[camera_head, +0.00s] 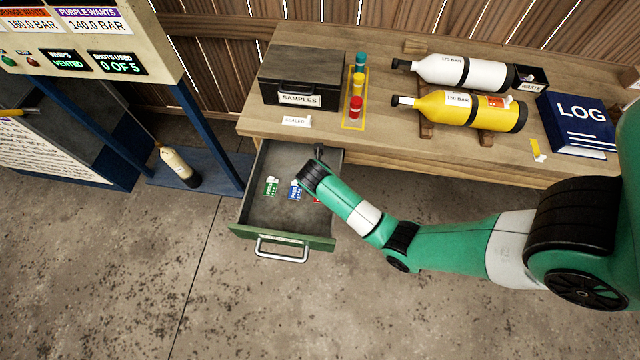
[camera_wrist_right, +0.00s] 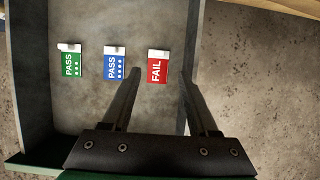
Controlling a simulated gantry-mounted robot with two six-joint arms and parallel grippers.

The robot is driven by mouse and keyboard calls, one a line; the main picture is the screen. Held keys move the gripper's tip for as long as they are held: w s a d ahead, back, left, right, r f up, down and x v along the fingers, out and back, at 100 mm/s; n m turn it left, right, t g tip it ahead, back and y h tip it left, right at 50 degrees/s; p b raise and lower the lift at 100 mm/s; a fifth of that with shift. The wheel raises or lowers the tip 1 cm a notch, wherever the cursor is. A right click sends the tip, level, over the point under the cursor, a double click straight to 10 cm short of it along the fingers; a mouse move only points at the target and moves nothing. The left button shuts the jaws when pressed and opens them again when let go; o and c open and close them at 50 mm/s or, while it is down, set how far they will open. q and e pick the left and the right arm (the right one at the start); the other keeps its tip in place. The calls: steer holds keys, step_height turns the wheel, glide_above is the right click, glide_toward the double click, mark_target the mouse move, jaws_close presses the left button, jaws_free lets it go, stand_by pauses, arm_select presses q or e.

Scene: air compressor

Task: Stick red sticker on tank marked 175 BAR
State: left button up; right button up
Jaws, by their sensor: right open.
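The red FAIL sticker (camera_wrist_right: 157,67) lies in the open drawer, at the right of a row with a green PASS sticker (camera_wrist_right: 70,64) and a blue PASS sticker (camera_wrist_right: 115,64). In the head view, its red edge (camera_head: 317,198) shows beside my right wrist. My right gripper (camera_wrist_right: 163,76) is open and empty; its fingers point into the drawer, one on either side of the red sticker's near end. The white tank (camera_head: 482,73) lies on the bench; its small label seems to read 175 BAR. The yellow tank (camera_head: 437,107) in front has a blurred label and an orange-red sticker. My left gripper is out of view.
The drawer (camera_head: 238,229) is pulled out below the wooden bench (camera_head: 255,128). A black SAMPLES box (camera_head: 300,68), colored capped vials (camera_head: 357,83), a WASTE box (camera_head: 530,78) and a blue LOG book (camera_head: 578,125) stand on the bench. A sign frame stands left.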

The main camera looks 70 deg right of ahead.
steer(key=b+x, duration=0.1)
steer(key=x, duration=0.2)
steer(key=shift+d+f, duration=0.15)
steer(key=shift+f, duration=0.15)
steer(key=b+x, duration=0.4)
steer(key=x, duration=0.1)
steer(key=shift+f, duration=0.15)
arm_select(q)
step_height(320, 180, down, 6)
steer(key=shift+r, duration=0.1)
arm_select(e)
steer(key=shift+w, duration=0.1)
jaws_close()
